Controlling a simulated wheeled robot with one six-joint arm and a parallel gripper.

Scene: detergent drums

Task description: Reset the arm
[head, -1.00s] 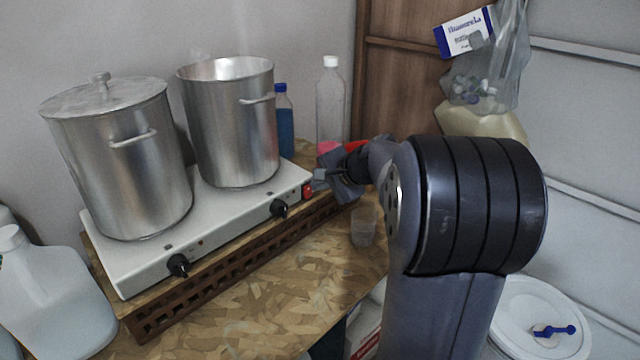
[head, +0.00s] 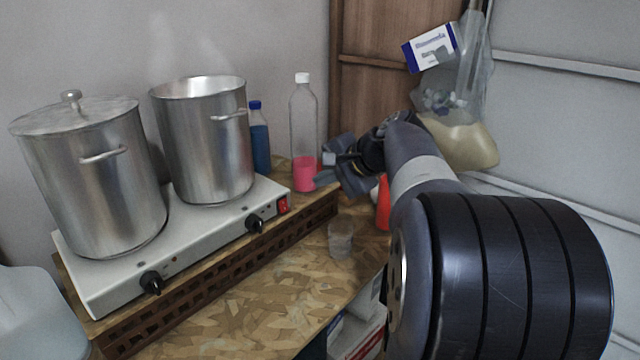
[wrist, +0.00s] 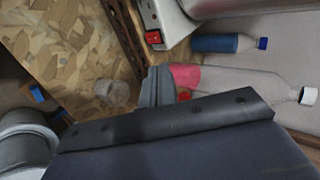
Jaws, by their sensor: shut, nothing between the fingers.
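My gripper (head: 328,170) is at the end of my arm, in front of and just right of a clear bottle with pink liquid (head: 304,135). It is empty and shut, above the right end of the wooden worktop. In the wrist view my gripper (wrist: 158,85) shows as grey fingers at the middle, with the pink bottle (wrist: 235,82) beyond it to the right. My forearm hides part of the worktop's right side.
A white double hotplate (head: 190,250) carries a lidded pot (head: 95,185) and an open pot (head: 205,145). A blue bottle (head: 259,140), a clear cup (head: 341,238) and a red object (head: 383,205) stand nearby. A plastic bag (head: 460,140) hangs right. The worktop's front is clear.

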